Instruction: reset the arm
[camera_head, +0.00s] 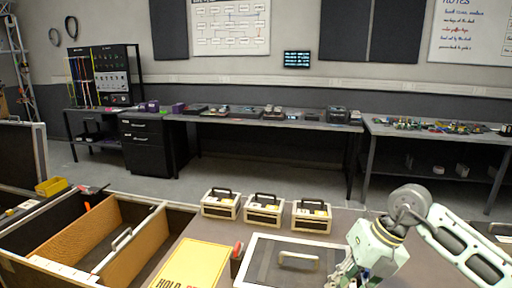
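My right arm (465,248) comes in from the right edge, pale green and grey, bent at a round grey joint. My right gripper (345,276) points down at the lower right, beside the right side of a dark panel (270,263) with a pale frame and a handle. The fingertips are small and partly cut off by the bottom edge, so I cannot tell whether they are open or shut, or touching anything. My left arm and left gripper are not in view.
Three small pale boxes with dark handles, one of them the middle box (264,211), stand behind the panel. A yellow sign (193,265) lies left of it. An open case (60,240) with tan dividers (85,232) fills the lower left. Workbenches (280,122) line the back wall.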

